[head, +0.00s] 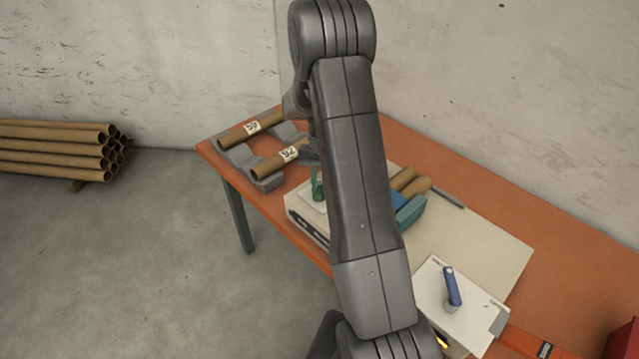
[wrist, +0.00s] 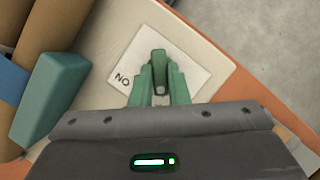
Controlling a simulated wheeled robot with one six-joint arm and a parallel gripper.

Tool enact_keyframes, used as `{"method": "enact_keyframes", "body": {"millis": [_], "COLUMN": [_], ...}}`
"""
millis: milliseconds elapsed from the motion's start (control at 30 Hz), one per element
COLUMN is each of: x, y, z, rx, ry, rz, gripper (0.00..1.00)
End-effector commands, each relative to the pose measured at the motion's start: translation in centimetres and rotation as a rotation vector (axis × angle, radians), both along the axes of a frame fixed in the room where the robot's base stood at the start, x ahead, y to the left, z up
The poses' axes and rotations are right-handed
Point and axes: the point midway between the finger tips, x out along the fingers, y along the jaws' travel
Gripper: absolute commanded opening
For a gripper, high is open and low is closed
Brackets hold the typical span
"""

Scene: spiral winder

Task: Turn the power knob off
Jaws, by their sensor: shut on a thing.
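The power knob (wrist: 158,66) is a dark green upright grip on a white label plate (wrist: 195,67) in the wrist view. The letters on the plate's left read "NO" from this side, like an upside-down "ON". My gripper (wrist: 159,88) has green fingers, shut on the knob from both sides. In the head view my arm covers much of the machine. A small green shape (head: 317,188), my fingertips or the knob, shows just left of the arm above the white plate (head: 312,203). The knob's pointing direction cannot be read clearly.
Two cardboard tubes (head: 272,162) lie on grey supports at the orange table's (head: 590,262) far left. A teal block (wrist: 50,92) and brown rolls are beside the knob. A blue lever (head: 452,287) stands on another white plate, front right. Stacked tubes (head: 60,150) lie by the wall.

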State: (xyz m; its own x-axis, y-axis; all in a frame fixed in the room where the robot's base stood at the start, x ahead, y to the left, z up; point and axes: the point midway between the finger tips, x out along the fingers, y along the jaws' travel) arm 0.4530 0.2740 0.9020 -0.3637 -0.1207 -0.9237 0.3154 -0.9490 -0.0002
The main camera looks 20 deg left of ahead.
Motion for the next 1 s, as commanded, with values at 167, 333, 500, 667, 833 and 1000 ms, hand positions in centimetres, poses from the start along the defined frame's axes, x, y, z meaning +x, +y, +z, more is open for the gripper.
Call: {"method": "enact_keyframes", "body": {"millis": [167, 333, 500, 667, 833, 1000], "x": [0.1, 0.1, 0.0, 0.3, 1.3, 2.8], "y": [0.0, 0.0, 0.0, 0.1, 0.5, 1.0], "z": [0.1, 0.1, 0.0, 0.5, 2.9, 6.6], "rx": [0.001, 0.001, 0.001, 0.002, 0.004, 0.003], "ry": [-0.004, -0.003, -0.002, -0.004, -0.006, -0.006], "rz": [0.002, 0.001, 0.0, 0.0, 0.0, 0.0], "gripper": [0.0, 0.36, 0.36, 0.36, 0.36, 0.36]}}
